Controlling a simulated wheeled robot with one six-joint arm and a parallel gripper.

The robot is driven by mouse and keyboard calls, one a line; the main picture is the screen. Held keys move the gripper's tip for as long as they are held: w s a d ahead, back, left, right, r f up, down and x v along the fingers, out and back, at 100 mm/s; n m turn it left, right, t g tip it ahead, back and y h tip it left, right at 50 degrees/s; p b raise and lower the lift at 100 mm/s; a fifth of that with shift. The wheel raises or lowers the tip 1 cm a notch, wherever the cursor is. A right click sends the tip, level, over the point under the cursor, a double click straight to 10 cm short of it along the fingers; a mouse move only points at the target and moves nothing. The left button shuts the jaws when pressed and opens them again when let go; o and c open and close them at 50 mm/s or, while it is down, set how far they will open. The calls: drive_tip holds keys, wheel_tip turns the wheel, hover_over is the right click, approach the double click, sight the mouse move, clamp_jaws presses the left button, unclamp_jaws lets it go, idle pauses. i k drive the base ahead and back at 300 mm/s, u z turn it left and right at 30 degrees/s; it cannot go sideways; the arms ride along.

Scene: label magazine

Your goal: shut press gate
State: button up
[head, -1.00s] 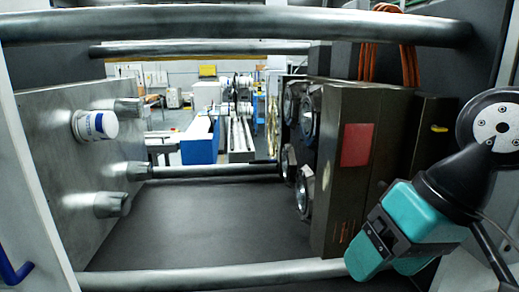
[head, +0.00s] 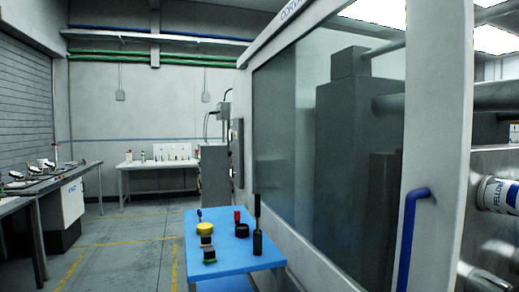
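The press gate (head: 440,120) is a pale frame with a large dark window and a blue upright handle (head: 407,240) near its right edge. It stands open: to the right of its edge I see straight into the press. There a white cup-like part with blue lettering (head: 498,195) sits on a metal core of the mould, cut by the picture edge. Dark press blocks (head: 345,150) show through the window. My gripper is not in this view.
A blue table (head: 232,258) stands left of the press, holding a yellow round item (head: 205,229), a black bottle-like item (head: 257,242) and other small items. Workbenches (head: 70,180) line the left and back. Floor with yellow lines (head: 130,240) is free between.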

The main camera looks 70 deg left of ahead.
sight(440, 34)
drive_tip(key=u, duration=2.05)
drive_tip(key=k, duration=1.15)
drive_tip(key=z, duration=0.7)
drive_tip(key=i, duration=1.5)
drive_tip(key=u, duration=0.35)
